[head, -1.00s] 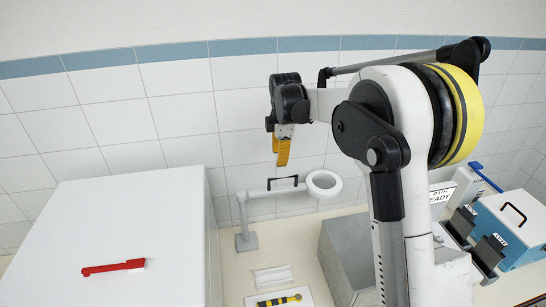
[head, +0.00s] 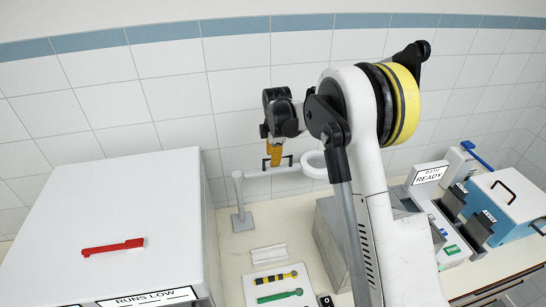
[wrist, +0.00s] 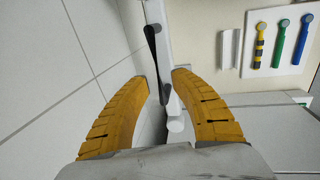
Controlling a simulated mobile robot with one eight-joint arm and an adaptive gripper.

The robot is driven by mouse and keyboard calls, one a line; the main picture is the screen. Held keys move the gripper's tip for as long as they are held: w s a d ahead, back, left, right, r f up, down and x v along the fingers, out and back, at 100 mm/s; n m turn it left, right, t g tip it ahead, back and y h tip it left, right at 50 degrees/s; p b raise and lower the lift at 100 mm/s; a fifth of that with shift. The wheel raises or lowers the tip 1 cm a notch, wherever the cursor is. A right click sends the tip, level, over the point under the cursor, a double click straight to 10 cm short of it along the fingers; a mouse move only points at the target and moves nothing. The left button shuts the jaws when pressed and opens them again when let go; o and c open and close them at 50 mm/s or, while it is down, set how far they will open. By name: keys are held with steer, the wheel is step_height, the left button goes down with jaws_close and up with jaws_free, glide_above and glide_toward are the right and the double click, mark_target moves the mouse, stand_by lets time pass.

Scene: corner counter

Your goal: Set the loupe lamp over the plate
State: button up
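The loupe lamp has a grey stand (head: 242,222), a white horizontal arm and a white ring head (head: 314,163). A black handle (head: 290,160) stands on the arm. My gripper (head: 270,163) points down at this handle. In the wrist view my gripper (wrist: 162,75) has its yellow fingers apart, with the black handle (wrist: 152,50) running between the fingertips; I see no clear contact. A white plate (head: 252,291) lies on the counter in front of the lamp, bearing slim tools; it also shows in the wrist view (wrist: 296,68). The lamp ring is behind this plate and to its right.
A big white box (head: 110,210) with a red handle (head: 113,248) fills the left. A small white holder (head: 268,254) lies behind the plate. A grey block (head: 335,245) stands right of it. A blue-sided box (head: 505,205) and a READY sign (head: 428,174) are farther right. A tiled wall closes the back.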

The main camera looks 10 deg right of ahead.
jaws_close()
steer(key=shift+s, duration=0.15)
